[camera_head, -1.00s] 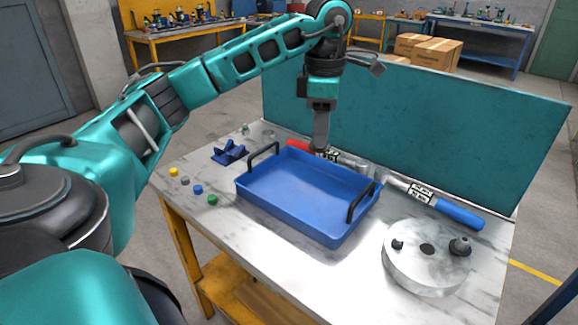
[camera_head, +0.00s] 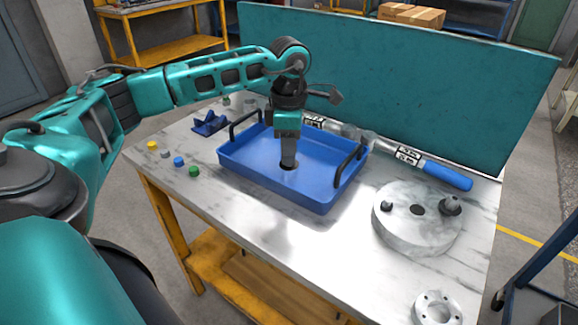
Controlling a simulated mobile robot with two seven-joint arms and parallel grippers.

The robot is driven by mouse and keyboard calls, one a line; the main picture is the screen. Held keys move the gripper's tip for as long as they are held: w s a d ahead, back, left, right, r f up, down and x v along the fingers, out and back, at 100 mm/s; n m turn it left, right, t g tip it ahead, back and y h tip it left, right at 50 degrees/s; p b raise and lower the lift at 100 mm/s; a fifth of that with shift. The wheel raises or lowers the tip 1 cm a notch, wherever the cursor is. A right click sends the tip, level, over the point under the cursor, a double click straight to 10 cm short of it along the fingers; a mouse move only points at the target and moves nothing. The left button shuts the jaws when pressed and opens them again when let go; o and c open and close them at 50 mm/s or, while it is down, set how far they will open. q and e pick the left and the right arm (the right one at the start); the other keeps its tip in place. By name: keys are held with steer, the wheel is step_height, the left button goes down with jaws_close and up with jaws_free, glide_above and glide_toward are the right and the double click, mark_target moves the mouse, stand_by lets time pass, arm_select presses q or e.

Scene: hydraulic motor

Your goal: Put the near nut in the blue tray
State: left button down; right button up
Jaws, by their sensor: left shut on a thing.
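The blue tray (camera_head: 262,187) stands on the marbled table with its two dark handles up. My left gripper (camera_head: 288,163) points straight down inside the tray, with its fingertips low over the tray floor. It is shut on a small dark thing, apparently the nut, mostly hidden by the fingers; I cannot tell whether it touches the floor. The grey round motor part (camera_head: 408,235) lies right of the tray, with dark fittings on top. My right gripper is not in view.
A blue-handled torque wrench (camera_head: 445,176) lies behind the tray. Small coloured pieces (camera_head: 179,161) and a blue bracket (camera_head: 209,122) lie at the left. A pale ring (camera_head: 437,309) lies at the near right edge. A teal panel (camera_head: 400,85) closes the back.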

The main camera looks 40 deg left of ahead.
arm_select(q)
steer(key=shift+f, duration=2.15)
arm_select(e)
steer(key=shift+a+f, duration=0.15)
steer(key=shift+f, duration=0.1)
arm_select(q)
steer(key=shift+f+b, duration=0.1)
steer(key=shift+b, duration=0.25)
steer(key=c, duration=1)
jaws_free()
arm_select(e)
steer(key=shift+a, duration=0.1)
arm_select(q)
steer(key=shift+r, duration=0.3)
step_height(320, 180, up, 12)
steer(key=shift+f+p, duration=0.15)
steer(key=shift+p, duration=0.75)
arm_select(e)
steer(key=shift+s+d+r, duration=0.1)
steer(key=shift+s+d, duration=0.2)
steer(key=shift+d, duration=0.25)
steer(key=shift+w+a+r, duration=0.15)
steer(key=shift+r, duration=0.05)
